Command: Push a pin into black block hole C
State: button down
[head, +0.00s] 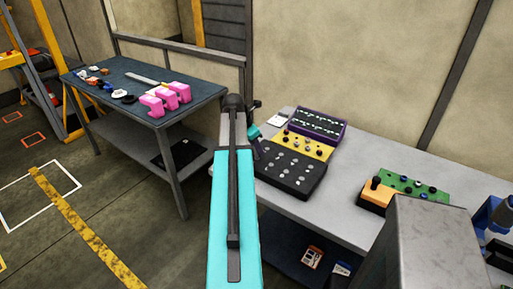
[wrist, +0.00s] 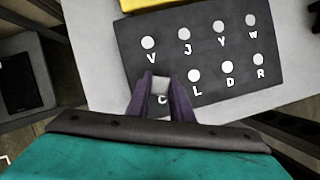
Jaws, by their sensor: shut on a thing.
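The black block (wrist: 210,52) fills the upper middle of the wrist view, with two rows of pale round spots lettered V, J, Y, W and C, L, D, R. My gripper (wrist: 160,88) is over its near left corner, at the letter C. Its purple fingers are shut on a small grey pin (wrist: 160,84), which lines up with the lower row at C's place. The fingers and pin cover hole C, and I cannot tell how deep the pin sits.
A yellow block (head: 303,144) and a purple-edged block (head: 318,123) stand behind the black one. A green and orange block (head: 415,187) is to the right on the grey table (head: 335,208). A dark table (head: 120,72) with pink parts stands at left.

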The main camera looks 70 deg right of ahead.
jog(key=shift+f, duration=0.75)
jog(key=c, duration=1.5)
grip_release()
jog(key=shift+r, duration=0.15)
jog(key=shift+b+v, duration=1.55)
jog(key=shift+v, duration=5.25)
notch_tip(320, 180, up, 7)
jog(key=p, duration=0.6)
jog(key=shift+p, duration=0.35)
